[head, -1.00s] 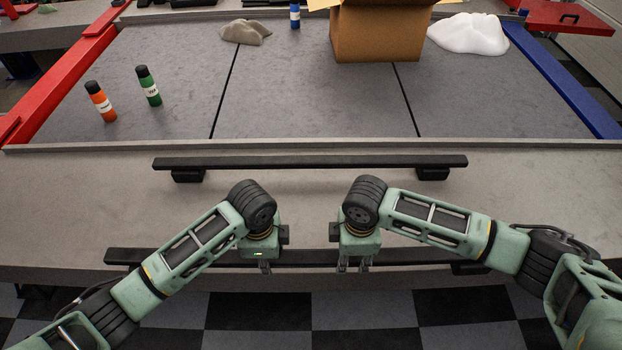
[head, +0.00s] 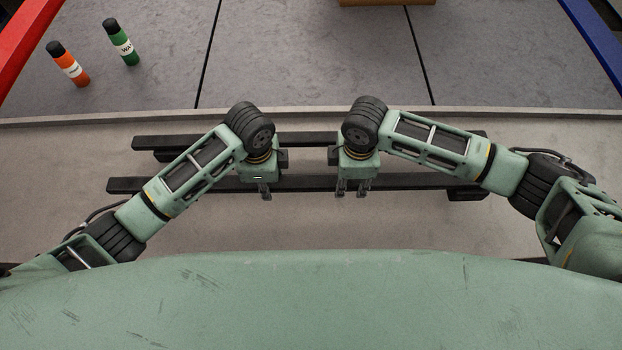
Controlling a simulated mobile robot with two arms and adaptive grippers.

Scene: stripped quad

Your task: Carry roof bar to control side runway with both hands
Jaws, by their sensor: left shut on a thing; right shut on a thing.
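A long dark roof bar (head: 410,182) lies across the view, level left to right, over the grey bench ledge. My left gripper (head: 265,193) and my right gripper (head: 352,190) are both shut on its middle part, a short way apart. The fingers point down over the bar. A foot shows under its right end; its left foot does not show. A second dark bar (head: 200,141) lies parallel just beyond it, partly hidden by my arms. I cannot tell which part of the scene is the control side runway.
A red rail (head: 25,35) runs along the left and a blue rail (head: 592,42) along the right of the grey panel. A cardboard box (head: 387,2) shows at the top edge.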

